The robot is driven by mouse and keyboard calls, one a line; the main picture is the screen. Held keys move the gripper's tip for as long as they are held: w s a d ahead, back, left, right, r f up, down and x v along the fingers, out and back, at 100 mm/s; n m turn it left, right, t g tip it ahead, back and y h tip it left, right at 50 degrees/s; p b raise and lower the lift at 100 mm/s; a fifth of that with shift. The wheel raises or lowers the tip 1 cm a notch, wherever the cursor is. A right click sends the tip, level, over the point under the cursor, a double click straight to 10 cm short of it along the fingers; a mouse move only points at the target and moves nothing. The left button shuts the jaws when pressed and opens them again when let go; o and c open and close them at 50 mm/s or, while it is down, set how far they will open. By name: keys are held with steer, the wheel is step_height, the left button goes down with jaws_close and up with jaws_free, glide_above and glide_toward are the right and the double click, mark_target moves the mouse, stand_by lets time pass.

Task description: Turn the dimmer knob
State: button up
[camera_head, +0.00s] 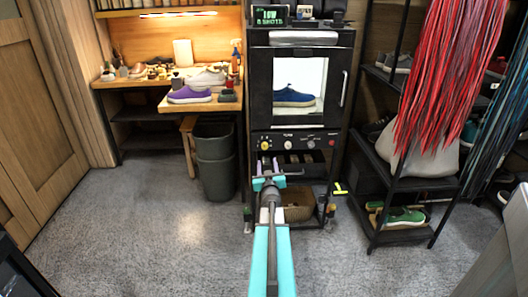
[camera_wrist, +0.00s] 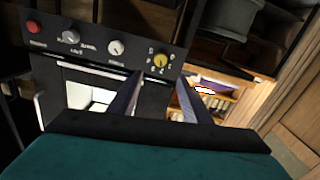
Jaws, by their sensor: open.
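A row of controls runs along the black panel (camera_head: 300,139) below the cabinet's lit window. It has a yellow knob (camera_head: 264,145), a white knob (camera_head: 288,145), a grey knob (camera_head: 311,145) and a red button (camera_head: 332,143). The labels are too small to tell which knob is the dimmer. In the wrist view the panel is tilted, with the yellow knob (camera_wrist: 160,60) at its right end. My gripper (camera_head: 268,165) is open and empty, just below the yellow knob. In the wrist view its fingertips (camera_wrist: 160,78) straddle the line to that knob; contact is not visible.
A blue shoe (camera_head: 294,97) sits behind the cabinet window (camera_head: 314,80). A black shelf rack (camera_head: 405,234) with red laces (camera_head: 440,80) stands right. The left floor is clear.

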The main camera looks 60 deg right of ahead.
mark_target(265, 147)
steer(key=shift+x, duration=6.5)
